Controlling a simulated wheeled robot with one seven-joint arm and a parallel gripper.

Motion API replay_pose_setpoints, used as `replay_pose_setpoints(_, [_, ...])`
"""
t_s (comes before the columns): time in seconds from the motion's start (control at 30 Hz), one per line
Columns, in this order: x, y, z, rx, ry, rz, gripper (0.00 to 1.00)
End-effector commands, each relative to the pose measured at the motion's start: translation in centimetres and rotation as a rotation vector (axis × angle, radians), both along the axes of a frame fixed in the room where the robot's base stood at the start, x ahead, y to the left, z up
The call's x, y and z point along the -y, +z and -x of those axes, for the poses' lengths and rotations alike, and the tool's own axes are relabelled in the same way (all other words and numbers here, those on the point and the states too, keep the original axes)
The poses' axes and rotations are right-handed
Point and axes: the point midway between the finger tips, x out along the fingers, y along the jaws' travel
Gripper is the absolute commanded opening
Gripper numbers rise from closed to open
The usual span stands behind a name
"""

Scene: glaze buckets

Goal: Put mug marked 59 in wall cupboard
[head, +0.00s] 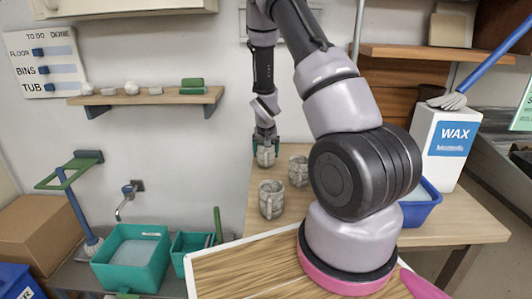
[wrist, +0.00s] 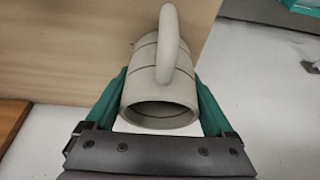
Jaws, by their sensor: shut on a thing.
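My gripper (head: 266,143) is at the back left of the wooden table, shut on a grey mug (head: 266,158). In the wrist view the same mug (wrist: 150,88) sits between the teal fingers, its handle towards the camera and its open mouth towards the gripper's body. No number can be read on it. Two similar patterned mugs stand on the table: one behind (head: 298,171) and one nearer (head: 271,200). A cream wall cabinet (head: 125,8), perhaps the wall cupboard, shows only its lower part at the top left; its inside is hidden.
A wall shelf (head: 150,97) with small items is below the cabinet. A teal tub (head: 132,258) stands at lower left. A WAX box (head: 447,145) and a blue basin (head: 420,205) are on the table's right. My arm hides part of the table.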

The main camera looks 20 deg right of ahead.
Motion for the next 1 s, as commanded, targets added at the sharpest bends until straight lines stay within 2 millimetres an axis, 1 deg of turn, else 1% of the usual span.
replay_pose_setpoints(0.2, [0.0,-0.2,0.0,0.0,0.0,0.0,0.1])
replay_pose_setpoints(0.23, [0.0,-0.2,0.0,0.0,0.0,0.0,0.95])
replay_pose_setpoints(0.27, [0.0,-0.2,0.0,0.0,0.0,0.0,1.0])
replay_pose_setpoints(0.5, [0.0,-0.1,0.0,0.0,0.0,0.0,1.0])
replay_pose_setpoints(0.63, [-0.1,0.9,0.2,0.002,0.0,0.0,1.0])
replay_pose_setpoints(0.77, [-0.5,2.9,1.0,0.003,0.002,0.0,1.0])
replay_pose_setpoints(1.0, [-1.3,7.7,2.8,0.005,0.002,-0.001,1.0])
